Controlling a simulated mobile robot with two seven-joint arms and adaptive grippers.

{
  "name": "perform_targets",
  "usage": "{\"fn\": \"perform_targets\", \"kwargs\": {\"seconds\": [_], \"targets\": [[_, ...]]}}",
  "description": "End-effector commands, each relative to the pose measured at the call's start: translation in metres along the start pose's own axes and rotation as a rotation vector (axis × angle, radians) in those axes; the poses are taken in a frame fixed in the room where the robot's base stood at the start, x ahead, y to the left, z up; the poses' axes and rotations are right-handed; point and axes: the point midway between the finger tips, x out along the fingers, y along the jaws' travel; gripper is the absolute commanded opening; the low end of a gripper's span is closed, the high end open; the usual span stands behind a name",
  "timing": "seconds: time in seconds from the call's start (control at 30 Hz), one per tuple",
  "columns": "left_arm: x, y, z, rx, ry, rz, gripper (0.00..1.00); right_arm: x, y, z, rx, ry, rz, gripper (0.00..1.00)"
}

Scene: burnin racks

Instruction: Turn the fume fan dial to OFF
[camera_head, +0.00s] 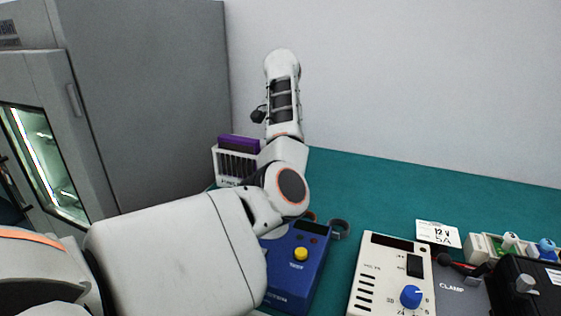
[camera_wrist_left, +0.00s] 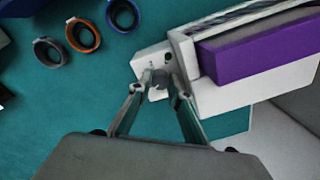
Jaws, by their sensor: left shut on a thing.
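In the left wrist view a small white box (camera_wrist_left: 149,58) with a grey dial (camera_wrist_left: 160,77) sits against the end of a white rack. I take this for the fume fan dial; its markings are too small to read, so I cannot tell its setting. My left gripper (camera_wrist_left: 158,91) has its two fingertips on either side of the dial's knob and is shut on it. In the head view my left arm covers the dial and the gripper. My right gripper is in neither view.
The white rack (camera_head: 228,165) holds a purple block (camera_head: 239,144). A blue unit with a yellow knob (camera_head: 300,254) and a white supply with a blue knob (camera_head: 410,296) stand on the green table (camera_head: 385,190). Grey (camera_wrist_left: 49,52), orange (camera_wrist_left: 82,35) and blue (camera_wrist_left: 122,14) rings lie nearby.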

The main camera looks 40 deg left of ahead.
Motion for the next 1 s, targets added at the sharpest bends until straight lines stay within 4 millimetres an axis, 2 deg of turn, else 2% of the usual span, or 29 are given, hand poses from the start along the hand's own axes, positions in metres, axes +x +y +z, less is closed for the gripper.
{"fn": "perform_targets", "kwargs": {"seconds": [0.07, 0.1, 0.13, 0.17, 0.73, 0.87, 1.0], "targets": [[0.002, 0.000, 0.000, 0.000, -0.002, 0.002, 0.00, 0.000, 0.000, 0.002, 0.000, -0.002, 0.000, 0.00], [0.002, 0.000, 0.000, 0.000, -0.002, 0.002, 0.26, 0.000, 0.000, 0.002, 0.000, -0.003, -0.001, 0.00], [0.002, 0.000, 0.000, 0.000, -0.002, 0.002, 0.34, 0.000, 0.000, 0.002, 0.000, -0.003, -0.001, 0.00], [0.002, 0.000, 0.000, 0.000, -0.002, 0.002, 0.35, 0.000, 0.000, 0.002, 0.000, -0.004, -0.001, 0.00], [-0.002, -0.001, 0.001, 0.037, 0.002, -0.002, 0.35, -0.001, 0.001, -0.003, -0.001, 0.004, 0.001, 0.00], [-0.005, -0.001, 0.002, 0.156, 0.008, -0.003, 0.35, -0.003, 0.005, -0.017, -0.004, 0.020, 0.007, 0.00], [-0.007, -0.002, 0.002, 0.360, 0.018, -0.003, 0.35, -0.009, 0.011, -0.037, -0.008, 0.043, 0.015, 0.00]]}}
